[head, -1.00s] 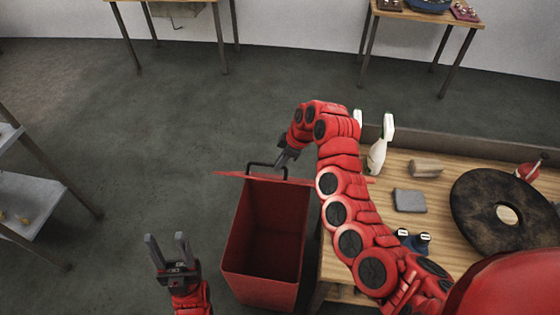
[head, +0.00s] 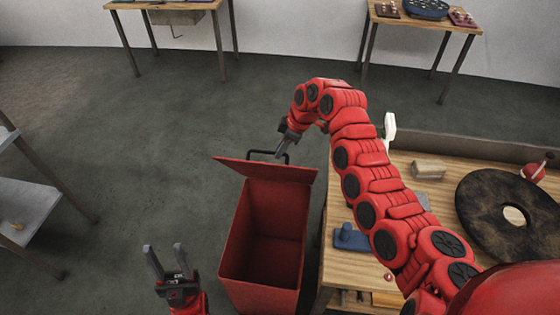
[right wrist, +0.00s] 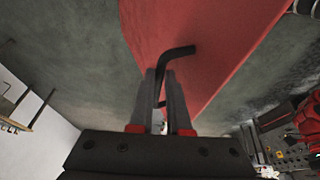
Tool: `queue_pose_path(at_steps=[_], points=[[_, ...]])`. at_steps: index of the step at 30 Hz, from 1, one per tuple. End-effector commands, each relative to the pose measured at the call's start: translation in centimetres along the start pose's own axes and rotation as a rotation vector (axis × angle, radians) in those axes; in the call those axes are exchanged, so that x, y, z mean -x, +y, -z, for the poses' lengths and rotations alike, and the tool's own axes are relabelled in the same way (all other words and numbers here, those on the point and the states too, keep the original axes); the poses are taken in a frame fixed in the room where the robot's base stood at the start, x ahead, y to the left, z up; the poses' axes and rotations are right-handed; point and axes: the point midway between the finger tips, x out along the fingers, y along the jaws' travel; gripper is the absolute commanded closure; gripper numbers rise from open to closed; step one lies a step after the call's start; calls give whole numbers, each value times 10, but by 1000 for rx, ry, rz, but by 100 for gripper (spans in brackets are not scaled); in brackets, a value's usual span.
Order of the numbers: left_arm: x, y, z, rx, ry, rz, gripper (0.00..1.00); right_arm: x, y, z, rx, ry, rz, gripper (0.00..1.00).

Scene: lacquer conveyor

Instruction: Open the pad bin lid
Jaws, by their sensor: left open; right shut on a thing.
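The red pad bin (head: 232,247) stands on the floor left of the wooden table, its mouth uncovered and its inside visible. Its red lid (head: 290,172) is swung up at the far side and leans back away from the mouth. A dark bar handle (head: 252,152) sticks out beyond the lid's far edge. My right gripper (head: 281,150) is shut on this handle; the right wrist view shows the bent handle (right wrist: 178,52) between the fingers, with the red lid (right wrist: 215,25) close behind. My left gripper (head: 166,252) is open and empty, left of the bin.
The wooden table (head: 345,265) at right carries a large dark disc (head: 480,210), a wooden block (head: 428,169) and a blue item (head: 350,238). My right arm reaches over it. A grey shelf (head: 35,205) stands at far left. Open floor lies left of and behind the bin.

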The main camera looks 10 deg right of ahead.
Motion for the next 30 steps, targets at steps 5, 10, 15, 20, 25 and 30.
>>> queue_pose_path(at_steps=[5, 10, 15, 20, 25, 30], points=[[20, 1, -3, 0, 0, 0, 50, -4, 19, -12, -8, -35, 9, 100], [30, 2, -5, 0, 0, 0, 50, 1, 37, -15, -13, -44, 9, 100], [38, 2, -6, 0, 0, 0, 50, 13, 52, -9, -24, -21, -1, 100], [41, 2, -7, 0, 0, 0, 50, 23, 59, -1, -30, 7, -8, 100], [40, 2, -7, 0, 0, 0, 50, 27, 61, 4, -30, 17, -11, 100], [40, 2, -7, 0, 0, 0, 50, 28, 61, 6, -27, 20, -12, 100]])
